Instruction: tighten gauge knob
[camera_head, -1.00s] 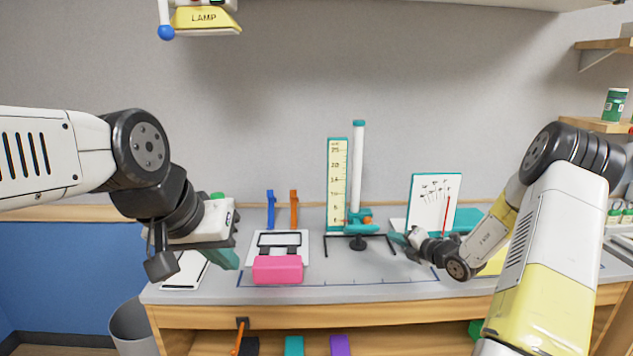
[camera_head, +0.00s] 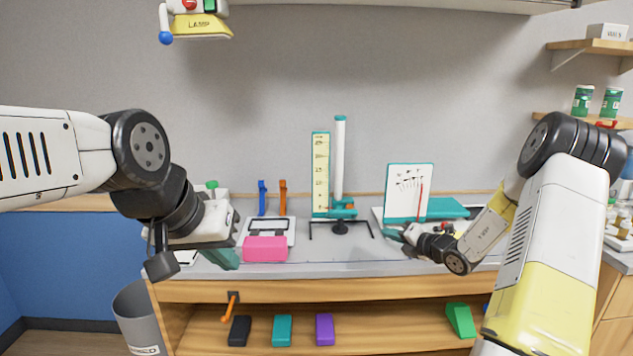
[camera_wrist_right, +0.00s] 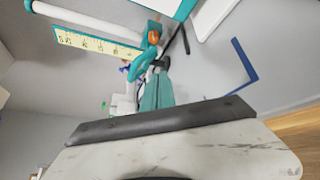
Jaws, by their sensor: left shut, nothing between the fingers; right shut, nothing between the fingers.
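The height gauge stands on the bench, with a yellow scale (camera_head: 321,174), a white post (camera_head: 339,160) and a teal carriage. An orange knob (camera_head: 350,207) shows small at the carriage's right side; it also shows in the right wrist view (camera_wrist_right: 154,37). My right gripper (camera_head: 393,234) is shut and empty, right of the gauge and low over the bench. In the right wrist view its teal fingers (camera_wrist_right: 158,92) are together, below the knob in the picture and apart from it. My left gripper (camera_head: 232,262) is shut and empty, left of the pink block (camera_head: 266,249).
A white dial board (camera_head: 408,190) with a red needle stands right of the gauge. Blue (camera_head: 262,198) and orange (camera_head: 283,198) uprights stand to its left. A lower shelf (camera_head: 380,333) holds several coloured blocks. A grey bin (camera_head: 140,315) stands at the left.

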